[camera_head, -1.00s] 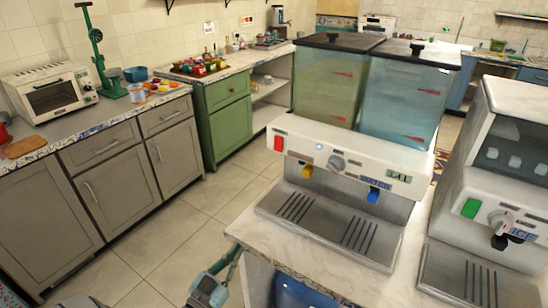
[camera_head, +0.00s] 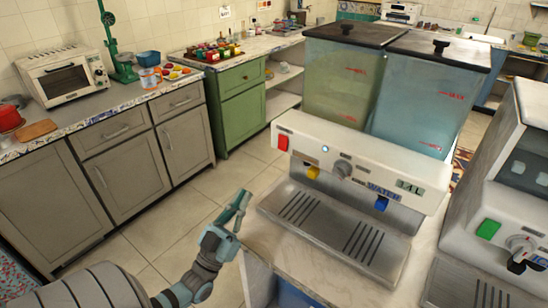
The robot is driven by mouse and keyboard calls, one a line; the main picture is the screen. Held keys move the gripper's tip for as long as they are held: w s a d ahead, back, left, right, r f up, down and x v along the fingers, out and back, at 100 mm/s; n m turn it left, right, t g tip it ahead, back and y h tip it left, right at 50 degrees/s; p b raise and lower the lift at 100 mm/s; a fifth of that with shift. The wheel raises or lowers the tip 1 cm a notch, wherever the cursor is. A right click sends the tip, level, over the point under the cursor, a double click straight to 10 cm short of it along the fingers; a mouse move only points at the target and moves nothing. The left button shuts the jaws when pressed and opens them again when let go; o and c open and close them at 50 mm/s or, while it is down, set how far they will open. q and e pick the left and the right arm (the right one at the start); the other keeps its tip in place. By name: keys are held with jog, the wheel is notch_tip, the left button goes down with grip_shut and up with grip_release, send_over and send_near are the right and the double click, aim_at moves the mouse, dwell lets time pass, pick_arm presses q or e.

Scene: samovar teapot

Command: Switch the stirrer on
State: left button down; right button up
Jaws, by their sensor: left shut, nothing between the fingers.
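A white drink dispenser (camera_head: 290,153) with two clear tanks (camera_head: 342,85) stands on the counter. On its front panel are a red rocker switch (camera_head: 283,141) at the left end, a small lit blue light (camera_head: 325,149), a grey knob (camera_head: 343,170) and a display (camera_head: 409,187). A yellow tap (camera_head: 313,173) and a blue tap (camera_head: 381,204) hang below. Which control works the stirrer is not clear. My left gripper (camera_head: 244,198) is shut and empty, pointing up, to the left of the drip tray and below the red switch, apart from both. My right gripper is not in view.
A metal drip tray (camera_head: 330,240) juts out under the taps. A marble counter (camera_head: 290,260) edges it in front. An ice machine (camera_head: 510,150) with a green switch (camera_head: 488,229) stands at the right. Open floor (camera_head: 165,225) lies left of the counter.

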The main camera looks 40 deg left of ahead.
pick_arm(q)
jog(key=w+r, duration=0.1)
jog(key=w, duration=0.3)
jog(key=w+r, duration=0.2)
jog(key=w, duration=0.2)
jog(key=w+r, duration=0.2)
jog(key=w, duration=0.2)
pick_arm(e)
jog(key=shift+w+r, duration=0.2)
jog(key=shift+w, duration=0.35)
pick_arm(q)
jog(key=f+b, duration=0.1)
jog(key=b, duration=0.2)
jog(key=shift+w+a+t+b, duration=0.1)
jog(key=shift+w+t+b, duration=0.2)
jog(key=shift+w+t, duration=0.1)
jog(key=shift+r+p, duration=0.3)
jog(key=shift+p, duration=0.1)
send_near(284, 143)
jog(key=shift+v, duration=0.9)
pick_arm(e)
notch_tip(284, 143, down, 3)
